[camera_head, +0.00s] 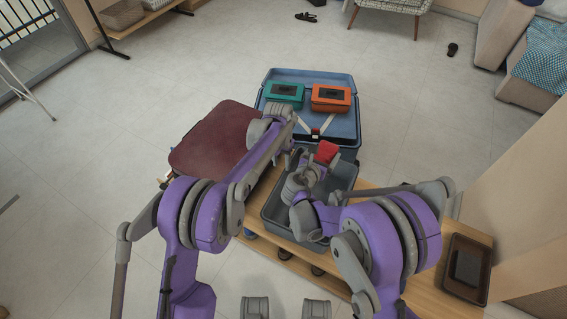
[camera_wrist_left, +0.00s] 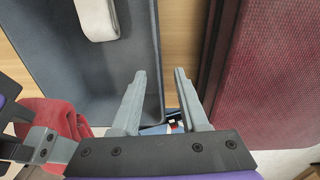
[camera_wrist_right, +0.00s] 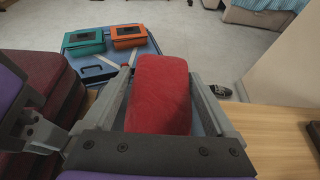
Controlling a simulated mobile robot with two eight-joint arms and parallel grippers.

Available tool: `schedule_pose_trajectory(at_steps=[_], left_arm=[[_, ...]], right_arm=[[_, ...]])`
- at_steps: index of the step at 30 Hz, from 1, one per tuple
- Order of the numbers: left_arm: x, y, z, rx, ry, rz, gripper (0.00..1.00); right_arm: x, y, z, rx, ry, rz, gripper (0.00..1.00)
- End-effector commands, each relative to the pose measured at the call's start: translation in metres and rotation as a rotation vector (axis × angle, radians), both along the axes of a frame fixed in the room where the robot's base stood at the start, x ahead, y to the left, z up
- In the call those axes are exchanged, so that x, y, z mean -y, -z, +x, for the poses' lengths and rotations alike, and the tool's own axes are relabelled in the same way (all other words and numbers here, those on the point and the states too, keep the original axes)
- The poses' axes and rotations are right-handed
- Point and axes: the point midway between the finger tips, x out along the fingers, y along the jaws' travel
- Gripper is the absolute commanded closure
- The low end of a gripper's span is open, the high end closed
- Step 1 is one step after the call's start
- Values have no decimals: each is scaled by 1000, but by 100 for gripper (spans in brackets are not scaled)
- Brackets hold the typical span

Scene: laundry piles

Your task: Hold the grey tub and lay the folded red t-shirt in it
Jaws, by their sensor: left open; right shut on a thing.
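The folded red t-shirt (camera_wrist_right: 160,95) is a thick red bundle between the fingers of my right gripper (camera_wrist_right: 165,105), which is shut on it. In the head view the red t-shirt (camera_head: 326,152) is above the far part of the grey tub (camera_head: 340,183). The tub stands on the wooden bench, partly hidden by my arms. My left gripper (camera_wrist_left: 158,88) is open, its fingers apart near the tub's side wall (camera_wrist_left: 152,60), on the side facing the dark red suitcase. The left wrist view also shows the red t-shirt (camera_wrist_left: 55,117) at lower left.
An open blue suitcase (camera_head: 345,122) behind the tub holds a green box (camera_head: 285,93) and an orange box (camera_head: 331,98). A dark red suitcase (camera_head: 212,140) lies left of the tub. A dark tray (camera_head: 466,267) sits at the bench's right end (camera_head: 405,270).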

Motion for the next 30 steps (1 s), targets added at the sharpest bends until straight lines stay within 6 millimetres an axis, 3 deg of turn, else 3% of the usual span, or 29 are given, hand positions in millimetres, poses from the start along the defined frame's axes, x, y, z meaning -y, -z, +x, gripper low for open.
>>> schedule_pose_trajectory(at_steps=[8, 21, 30], left_arm=[[8, 23, 5, -15, 14, 2, 56], [10, 101, 4, -14, 13, 2, 56], [10, 131, 4, -14, 13, 2, 56]], right_arm=[[0, 0, 0, 0, 0, 0, 74], [0, 0, 0, 0, 0, 0, 74], [0, 0, 0, 0, 0, 0, 74]])
